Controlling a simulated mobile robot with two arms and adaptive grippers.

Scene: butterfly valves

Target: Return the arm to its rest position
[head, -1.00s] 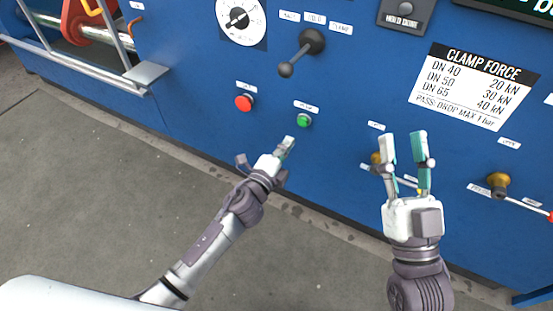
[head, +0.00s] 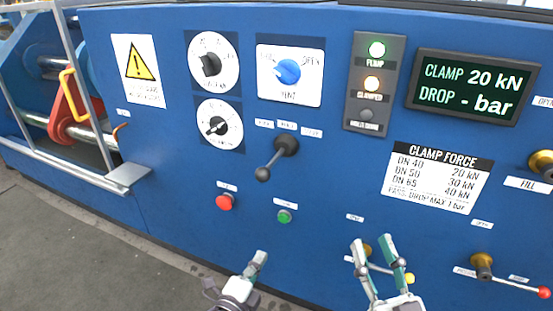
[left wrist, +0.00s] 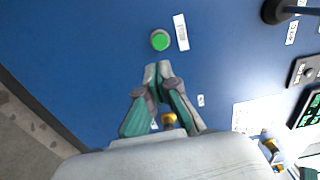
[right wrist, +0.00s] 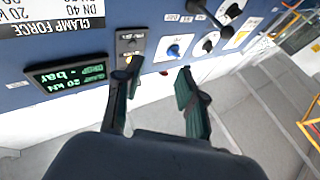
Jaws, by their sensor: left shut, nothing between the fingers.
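My left gripper (head: 256,264) is low in the head view, below the green button (head: 285,216) and apart from it. Its fingers are shut with nothing between them. In the left wrist view the shut fingertips (left wrist: 158,68) point toward the green button (left wrist: 160,40), with bare blue panel between. My right gripper (head: 374,246) is at the bottom right of the head view, in front of a yellow-hubbed valve partly hidden behind it. Its fingers are spread and empty, as the right wrist view (right wrist: 157,75) also shows.
The blue panel (head: 170,190) carries a red button (head: 225,202), a black lever (head: 275,158), dials and a display (head: 473,87) reading CLAMP 20 kN, DROP - bar. A red-tipped valve handle (head: 510,286) sticks out at right. A railing (head: 85,165) stands left. Grey floor is free at lower left.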

